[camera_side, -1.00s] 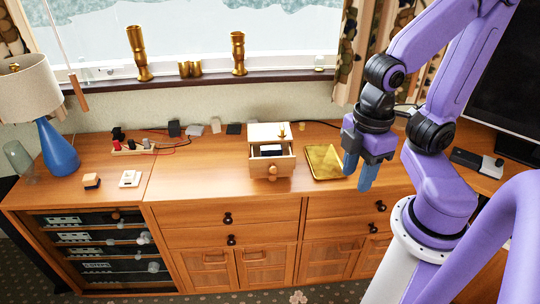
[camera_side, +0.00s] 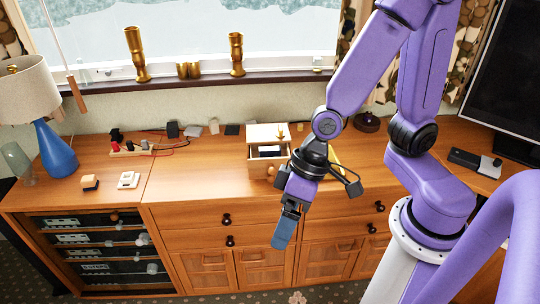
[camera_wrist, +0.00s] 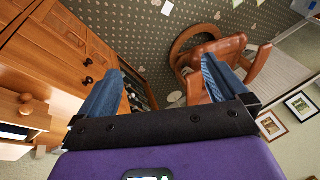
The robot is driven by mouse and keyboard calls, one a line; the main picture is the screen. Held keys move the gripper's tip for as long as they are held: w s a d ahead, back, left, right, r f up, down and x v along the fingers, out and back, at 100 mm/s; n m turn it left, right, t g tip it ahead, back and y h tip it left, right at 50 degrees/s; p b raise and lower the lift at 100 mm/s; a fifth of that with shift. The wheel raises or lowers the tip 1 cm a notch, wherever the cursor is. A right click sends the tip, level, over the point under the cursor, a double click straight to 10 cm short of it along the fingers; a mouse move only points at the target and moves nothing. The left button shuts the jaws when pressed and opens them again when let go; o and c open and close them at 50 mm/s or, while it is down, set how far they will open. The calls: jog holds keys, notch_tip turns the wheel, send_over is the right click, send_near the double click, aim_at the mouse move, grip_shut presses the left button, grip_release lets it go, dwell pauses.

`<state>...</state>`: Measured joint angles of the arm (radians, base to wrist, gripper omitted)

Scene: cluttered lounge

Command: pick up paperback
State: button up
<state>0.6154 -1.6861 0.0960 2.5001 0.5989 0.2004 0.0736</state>
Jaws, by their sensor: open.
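No thing is clearly recognisable as a paperback. A dark, flat item with a pale edge (camera_side: 270,151) lies in the open drawer of a small wooden box (camera_side: 268,132) on the sideboard; I cannot tell whether it is the paperback. My gripper (camera_side: 283,236) hangs in front of the sideboard, below its top edge and to the right of and below the drawer. In the wrist view my gripper (camera_wrist: 163,68) has its two blue fingers spread wide with nothing between them. A gold, flat tray-like thing (camera_side: 337,158) is mostly hidden behind my wrist.
The sideboard top (camera_side: 210,178) is bare in front and left of the box. A lamp (camera_side: 58,145), power strip (camera_side: 130,150) and small blocks stand at left. Brass vessels (camera_side: 136,55) line the sill. The wrist view shows a brown leather chair (camera_wrist: 220,52) and patterned carpet.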

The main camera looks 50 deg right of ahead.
jog(key=w+a+f+m+t, duration=0.1)
jog(key=w+f+m+t, duration=0.1)
jog(key=w+f+m, duration=0.3)
jog(key=m+t+h, duration=0.6)
jog(key=m+h, duration=0.3)
jog(key=h, duration=0.5)
send_near(270, 150)
jog(key=shift+t, duration=0.3)
jog(key=x, duration=0.9)
jog(key=shift+s+d+f, duration=0.1)
jog(key=shift+d+f, duration=0.1)
jog(key=c, duration=1.1)
